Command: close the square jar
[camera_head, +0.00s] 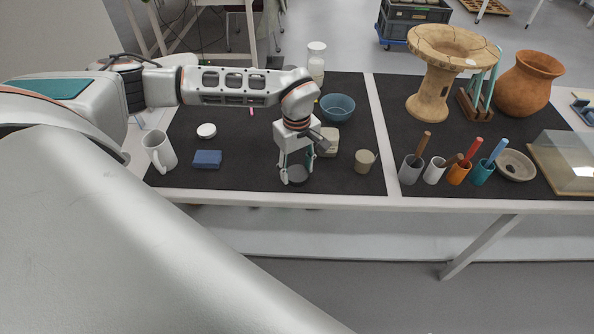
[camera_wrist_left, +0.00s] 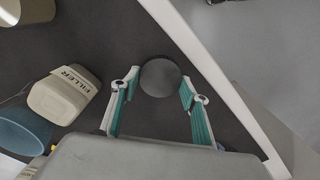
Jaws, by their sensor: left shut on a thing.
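My left gripper (camera_head: 296,180) points down near the front edge of the dark mat. Its fingers are shut on a dark grey round piece (camera_wrist_left: 160,77), which also shows between the fingertips in the head view (camera_head: 297,171). Whether that piece touches the mat is hard to tell. A beige, squarish jar (camera_wrist_left: 63,95) marked FILLER stands apart from the gripper. In the head view this jar (camera_head: 329,143) is just behind and right of the gripper, partly hidden by it. My right gripper is not in view.
A beige cup (camera_head: 365,161) stands right of the gripper and a blue bowl (camera_head: 338,107) behind it. A white mug (camera_head: 159,151), a blue block (camera_head: 207,159) and a white disc (camera_head: 206,130) are at left. The mat between block and gripper is clear.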

